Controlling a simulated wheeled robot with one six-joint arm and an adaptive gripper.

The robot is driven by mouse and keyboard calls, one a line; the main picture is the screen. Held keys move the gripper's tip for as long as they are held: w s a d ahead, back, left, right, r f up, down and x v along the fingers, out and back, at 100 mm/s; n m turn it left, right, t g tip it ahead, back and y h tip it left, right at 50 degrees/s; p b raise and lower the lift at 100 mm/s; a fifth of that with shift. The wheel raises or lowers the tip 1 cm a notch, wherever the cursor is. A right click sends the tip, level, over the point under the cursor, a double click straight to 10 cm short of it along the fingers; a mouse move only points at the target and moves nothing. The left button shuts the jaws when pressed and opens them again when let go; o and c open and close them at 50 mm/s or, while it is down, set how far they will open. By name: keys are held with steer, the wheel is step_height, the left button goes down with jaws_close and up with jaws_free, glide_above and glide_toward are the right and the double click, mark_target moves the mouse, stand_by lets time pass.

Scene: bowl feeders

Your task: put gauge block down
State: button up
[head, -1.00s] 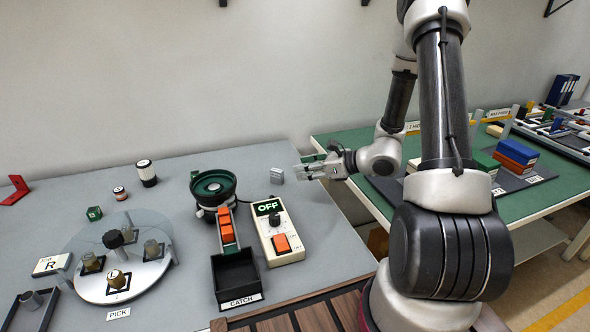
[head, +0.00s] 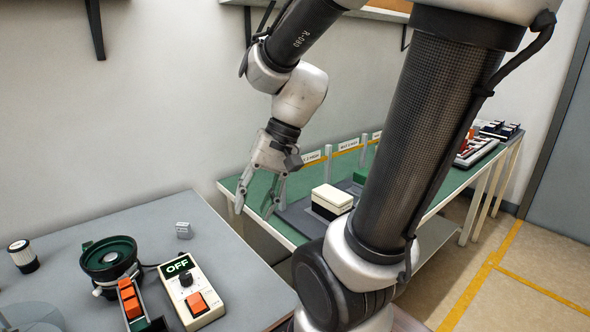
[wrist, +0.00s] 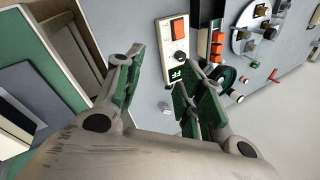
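The gauge block (head: 183,230), a small light-grey block, stands on the grey table (head: 238,275) behind the OFF control box. It also shows in the wrist view (wrist: 166,108), below and between my fingers, clear of them. My gripper (head: 255,208) is raised to the right of the block, pointing down near the gap between the grey table and the green bench (head: 232,184). In the wrist view my gripper (wrist: 158,62) has its green-padded fingers spread wide with nothing between them.
The control box (head: 190,288), its display reading OFF, stands beside the feeder bowl (head: 108,256) and its chute of orange blocks (head: 130,300). A black-and-white cylinder (head: 23,257) is at far left. On the green bench, cream blocks (head: 331,197) lie on a dark mat.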

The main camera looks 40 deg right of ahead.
steer(key=s+d+r+n+t+h, duration=0.3)
steer(key=d+r+n+h, duration=0.1)
steer(key=d+r+n, duration=0.1)
steer(key=shift+s+d+r+h, duration=0.3)
steer(key=shift+s+d+r, duration=0.15)
steer(key=shift+d, duration=0.7)
